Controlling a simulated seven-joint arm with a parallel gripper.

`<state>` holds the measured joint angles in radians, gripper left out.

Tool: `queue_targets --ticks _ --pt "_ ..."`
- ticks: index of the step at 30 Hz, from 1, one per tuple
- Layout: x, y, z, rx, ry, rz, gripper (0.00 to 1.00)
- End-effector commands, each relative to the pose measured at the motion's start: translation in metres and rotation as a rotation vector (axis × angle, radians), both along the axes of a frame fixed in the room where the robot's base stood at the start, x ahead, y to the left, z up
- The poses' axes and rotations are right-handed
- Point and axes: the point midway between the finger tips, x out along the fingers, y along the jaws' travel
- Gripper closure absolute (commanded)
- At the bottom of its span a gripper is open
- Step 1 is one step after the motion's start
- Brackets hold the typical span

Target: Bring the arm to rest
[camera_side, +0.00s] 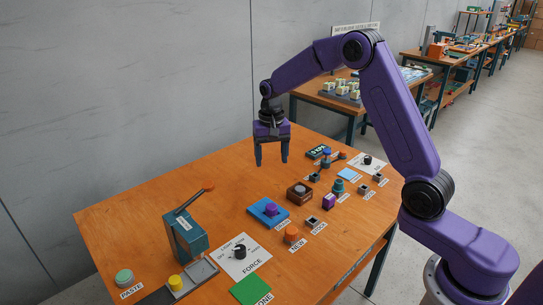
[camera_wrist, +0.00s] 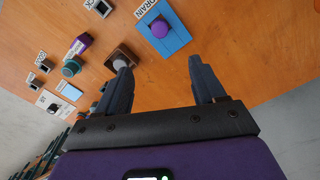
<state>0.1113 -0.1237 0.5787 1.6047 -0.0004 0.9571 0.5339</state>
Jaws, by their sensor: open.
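My gripper (camera_side: 272,160) is open and empty, held in the air above the back part of the wooden table (camera_side: 150,220). Its two dark fingers point down and touch nothing. In the wrist view my gripper (camera_wrist: 162,78) shows both fingers apart with bare table between them. My purple arm arches in from the right in the side view.
Below stand a blue plate with a purple knob (camera_side: 269,211), a brown block (camera_side: 299,192), an orange knob (camera_side: 291,233), a teal box with a lever (camera_side: 186,236), a FORCE dial (camera_side: 240,252), a green pad (camera_side: 250,289), a yellow cylinder (camera_side: 176,283) and a PASTE button (camera_side: 124,277).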

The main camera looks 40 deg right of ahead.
Motion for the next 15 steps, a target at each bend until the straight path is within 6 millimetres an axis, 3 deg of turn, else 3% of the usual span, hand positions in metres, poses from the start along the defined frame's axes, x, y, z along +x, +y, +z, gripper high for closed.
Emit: queue_targets --ticks 8,15 --pt "-0.004 0.007 0.003 0.0 0.0 0.031 0.31" --pt "-0.043 0.049 0.023 0.0 -0.007 0.254 0.31"
